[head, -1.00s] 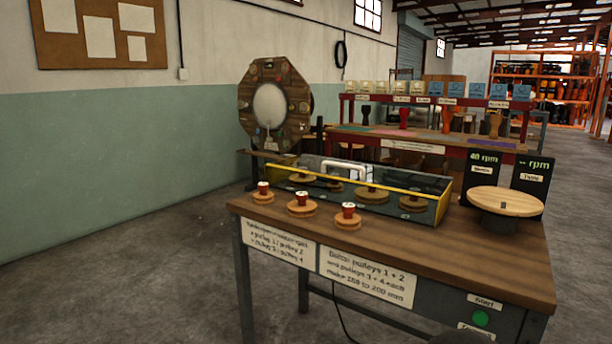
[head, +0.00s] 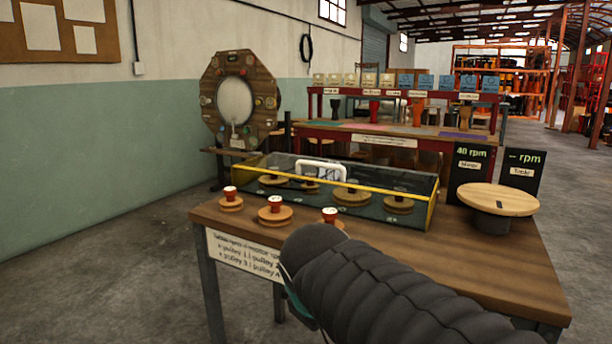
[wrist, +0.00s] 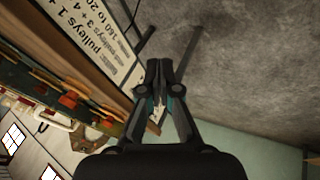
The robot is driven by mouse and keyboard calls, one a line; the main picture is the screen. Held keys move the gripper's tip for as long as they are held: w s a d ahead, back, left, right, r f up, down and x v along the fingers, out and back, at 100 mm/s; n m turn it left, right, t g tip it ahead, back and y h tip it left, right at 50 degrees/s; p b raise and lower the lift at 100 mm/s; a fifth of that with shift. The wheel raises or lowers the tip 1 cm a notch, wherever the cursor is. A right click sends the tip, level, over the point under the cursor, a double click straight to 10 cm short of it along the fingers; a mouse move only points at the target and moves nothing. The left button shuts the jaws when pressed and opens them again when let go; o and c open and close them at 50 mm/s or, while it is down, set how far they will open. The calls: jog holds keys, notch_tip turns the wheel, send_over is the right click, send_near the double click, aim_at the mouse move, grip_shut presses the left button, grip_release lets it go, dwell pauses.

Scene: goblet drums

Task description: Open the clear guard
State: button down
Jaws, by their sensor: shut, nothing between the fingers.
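The clear guard (head: 405,180) is a see-through box cover with yellow edges on the wooden workbench (head: 480,258). It is down over several wooden pulleys (head: 352,196). In the wrist view the picture is turned over, and the white handle (wrist: 52,121) shows at the lower left. My gripper (wrist: 159,68) is shut and empty, in front of the bench's front edge and apart from the guard. In the head view my dark arm hides the bench's front, and the fingers are hidden there.
Several wooden pulleys with red knobs (head: 275,212) stand along the bench's front left. A round wooden turntable (head: 498,199) and two rpm displays (head: 472,172) stand at the right. Floor at the left is clear.

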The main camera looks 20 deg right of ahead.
jog(key=w+d+r+n+h+b, duration=0.1)
jog(key=w+d+r+n+h, duration=0.2)
jog(key=w, duration=0.4)
jog(key=w+d+r+n+t+h+b, duration=0.1)
jog(key=w+d+r+n, duration=0.1)
jog(key=w+n, duration=0.3)
jog(key=w+d+r+n+h+b, duration=0.1)
jog(key=w+d+r+n+h, duration=0.15)
jog(key=w, duration=0.55)
jog(key=n+t+h+b, duration=0.3)
jog(key=n+h, duration=0.1)
jog(key=n, duration=0.6)
send_near(309, 178)
jog(key=x, duration=0.3)
jog(key=r+x, duration=0.1)
jog(key=x, duration=0.2)
jog(key=r+p+x, duration=0.1)
jog(key=x, duration=0.2)
jog(key=shift+w+d+f, duration=0.1)
jog(key=shift+w+d, duration=0.15)
jog(key=shift+d, duration=0.1)
